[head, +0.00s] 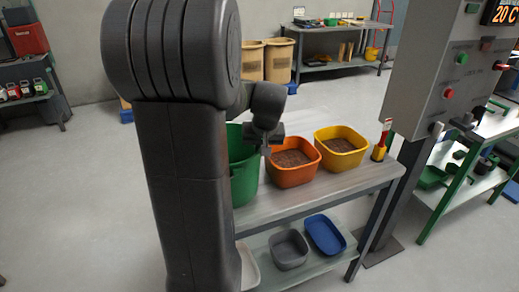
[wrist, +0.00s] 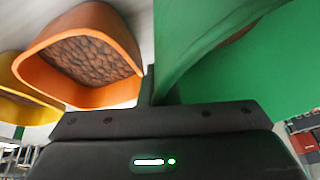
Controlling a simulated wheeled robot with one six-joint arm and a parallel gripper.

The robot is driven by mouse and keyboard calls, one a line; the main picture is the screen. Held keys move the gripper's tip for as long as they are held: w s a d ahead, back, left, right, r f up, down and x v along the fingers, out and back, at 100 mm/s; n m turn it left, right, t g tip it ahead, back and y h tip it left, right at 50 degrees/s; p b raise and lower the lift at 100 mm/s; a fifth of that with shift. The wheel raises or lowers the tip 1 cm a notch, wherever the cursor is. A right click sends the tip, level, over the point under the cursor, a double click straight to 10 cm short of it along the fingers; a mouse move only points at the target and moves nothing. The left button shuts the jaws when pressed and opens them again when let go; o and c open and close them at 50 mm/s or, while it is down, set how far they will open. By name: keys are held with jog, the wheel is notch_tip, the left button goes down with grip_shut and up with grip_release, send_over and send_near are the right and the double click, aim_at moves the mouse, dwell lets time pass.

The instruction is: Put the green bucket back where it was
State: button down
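The green bucket (head: 246,182) stands upright at the left of the grey bench, partly hidden behind my arm. Its green wall (wrist: 255,80) fills the right of the wrist view, with a little brown showing inside. My gripper (head: 264,148) is at the bucket's right rim. In the wrist view its dark finger (wrist: 148,88) lies close against the green wall, and the gripper looks shut on the rim; the other finger is hidden. I cannot tell whether the bucket's base touches the bench top.
An orange bin (head: 293,173) and a yellow bin (head: 341,158), both with brown contents, stand to the right on the bench (head: 300,205). A red-and-yellow tool (head: 381,142) is at its far end. Grey (head: 289,254) and blue (head: 325,236) trays lie below. Floor at left is clear.

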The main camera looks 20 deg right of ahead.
jog(key=c, duration=1.7)
grip_release()
jog(key=shift+r, duration=0.25)
jog(key=v, duration=1.1)
jog(key=shift+s+r+p, duration=0.3)
